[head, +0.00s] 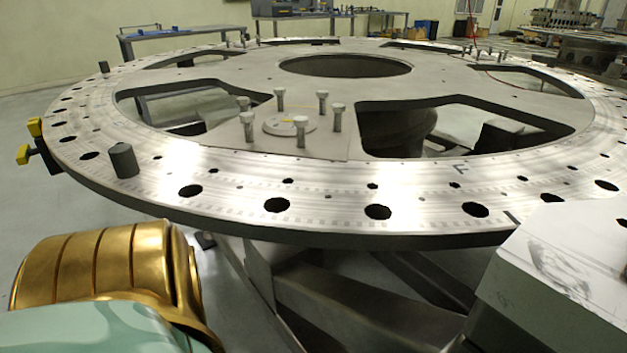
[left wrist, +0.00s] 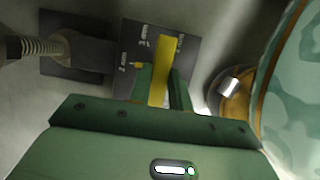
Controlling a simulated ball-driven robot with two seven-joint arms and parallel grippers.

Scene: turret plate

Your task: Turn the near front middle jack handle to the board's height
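In the left wrist view, my left gripper (left wrist: 162,88) has its two green fingers on either side of a yellow jack handle (left wrist: 161,65). No clear gap shows between fingers and handle, so it looks shut on it. Behind the handle is a dark board (left wrist: 150,32) with small white markings and a small yellow pointer (left wrist: 137,65) on its left part. A grey jack with a threaded screw (left wrist: 42,46) lies left of the board. In the head view, the jack, the board and my left gripper are hidden. My right gripper is in neither view.
The large round turret plate (head: 330,213) fills the head view, with holes along its rim and wide cut-outs. Upright pins (head: 280,99) stand near its middle. Two yellow blocks (head: 23,154) sit at its left edge. A pale block (head: 570,270) fills the lower right.

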